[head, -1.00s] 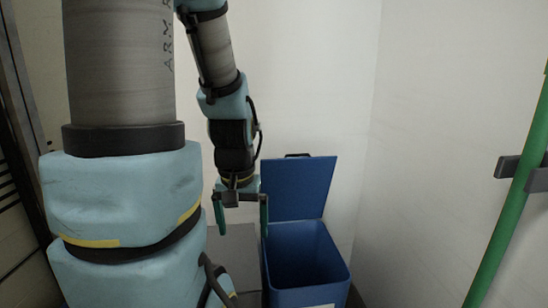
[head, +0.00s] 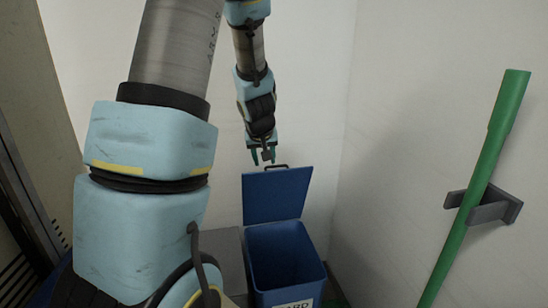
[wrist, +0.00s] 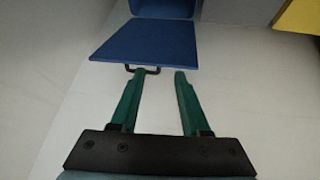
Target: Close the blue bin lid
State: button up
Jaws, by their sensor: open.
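The blue bin (head: 285,262) stands on the floor in the corner, with a label on its front. Its blue lid (head: 277,195) is open and stands up at the back edge, with a dark handle (head: 277,167) on its top edge. My gripper (head: 263,157) is open, its green fingers pointing down just above the lid's top edge, a little left of the handle. In the wrist view the lid (wrist: 146,40) and its handle (wrist: 143,70) show beyond the fingers, the handle close to the left fingertip. I cannot tell whether they touch. Nothing is between the fingers.
A grey box-like thing (head: 228,256) stands directly left of the bin. White walls close in behind and right. A green pole (head: 478,180) sits in a dark wall bracket (head: 486,206) at the right. A yellow thing (wrist: 298,16) shows in the wrist view's corner.

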aim_at(277, 166)
jog(key=w+d+t, duration=0.1)
jog(key=w, duration=0.2)
jog(key=w+d+t+y, duration=0.1)
jog(key=w+d, duration=0.1)
jog(key=w, duration=0.1)
jog(key=w+d+n+t+y, duration=0.1)
jog(key=w+d, duration=0.1)
jog(key=w, duration=0.2)
jog(key=shift+w+d+r, duration=0.1)
jog(key=shift+d+r, duration=0.05)
jog(key=shift+r, duration=0.15)
jog(key=c, duration=0.6)
jog(key=shift+w, duration=0.2)
grip_shut()
jog(key=shift+w+a+f+b, duration=0.15)
jog(key=shift+w+f, duration=0.5)
jog(key=shift+f, duration=0.75)
jog(key=shift+w+f+b, duration=0.25)
jog(key=shift+w+f, duration=0.4)
jog(key=shift+f, duration=0.75)
jog(key=shift+w+a+f+b, duration=0.15)
jog(key=shift+w+f, duration=0.5)
jog(key=shift+f, duration=0.75)
jog(key=shift+s+d+f+b, duration=0.1)
jog(key=shift+f+b, duration=0.05)
jog(key=shift+b, duration=0.15)
